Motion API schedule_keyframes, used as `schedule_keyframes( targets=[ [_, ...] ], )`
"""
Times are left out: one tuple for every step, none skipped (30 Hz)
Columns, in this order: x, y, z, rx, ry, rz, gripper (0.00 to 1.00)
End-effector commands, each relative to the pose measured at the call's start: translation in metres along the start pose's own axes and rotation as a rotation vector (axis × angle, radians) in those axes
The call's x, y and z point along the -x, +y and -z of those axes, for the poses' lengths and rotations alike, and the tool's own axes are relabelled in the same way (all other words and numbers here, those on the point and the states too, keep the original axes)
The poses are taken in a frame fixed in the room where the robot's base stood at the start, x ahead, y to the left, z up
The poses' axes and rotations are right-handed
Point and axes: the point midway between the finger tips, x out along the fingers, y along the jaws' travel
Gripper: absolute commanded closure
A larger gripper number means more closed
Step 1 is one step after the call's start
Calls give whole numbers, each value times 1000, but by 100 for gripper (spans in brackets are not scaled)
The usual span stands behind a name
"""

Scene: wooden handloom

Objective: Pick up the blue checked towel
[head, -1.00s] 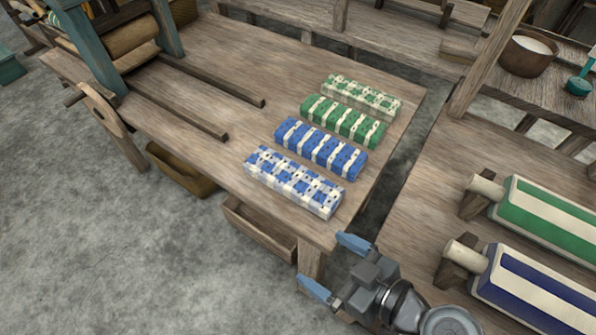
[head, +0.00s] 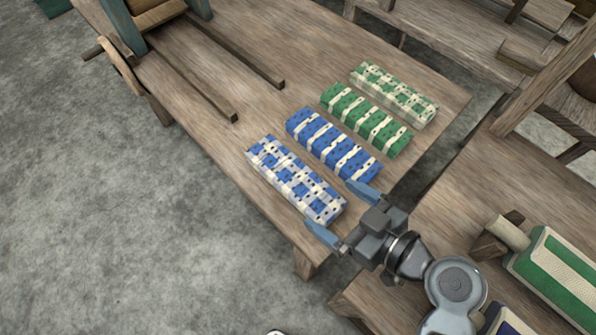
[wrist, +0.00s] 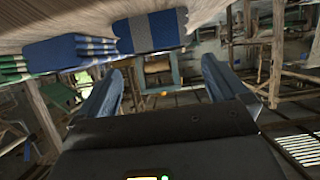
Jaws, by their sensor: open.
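The blue checked towel (head: 285,176) is a long folded block in blue and white checks. It lies at the front of the row on the wooden table. My gripper (head: 332,208) is open at the towel's near right end. In the head view, its blue fingers appear on either side of that end. In the wrist view, nothing shows between the fingers of my gripper (wrist: 163,75). A blue-and-white block (wrist: 150,33), probably this towel, shows beyond and above them, apart from them.
A blue striped towel (head: 333,143) lies close beside it, then a green striped towel (head: 365,119) and a green checked towel (head: 394,94). Wooden rails (head: 235,55) lie on the table (head: 330,40). A rolled green cloth (head: 560,262) is at the right.

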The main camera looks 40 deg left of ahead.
Motion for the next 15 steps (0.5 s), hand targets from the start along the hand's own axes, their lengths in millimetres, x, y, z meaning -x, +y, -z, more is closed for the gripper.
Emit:
schedule_keyframes(
  targets=[
    [-6, 0, 1, 0, 0, 2, 0],
    [-9, 0, 1, 0, 0, 1, 0],
    [-13, 0, 1, 0, 0, 2, 0],
    [-15, 0, 1, 1, 0, 2, 0],
    [-18, 0, 2, 1, 0, 2, 0],
    [-23, 0, 2, 1, 0, 2, 0],
    [-27, 0, 2, 0, -1, 3, 0],
    [-31, 0, 2, 0, -1, 2, 0],
    [-37, 0, 2, -1, -1, 3, 0],
    [-42, 0, 2, -1, -1, 3, 0],
    [-46, 0, 1, 0, -1, 2, 0],
    [-52, 1, 1, 1, 0, 2, 0],
    [-55, 1, 0, 0, 0, 1, 0],
    [-58, 1, 0, 1, 0, 1, 0],
    [-61, 0, 0, 1, -1, 2, 0]
  ],
)
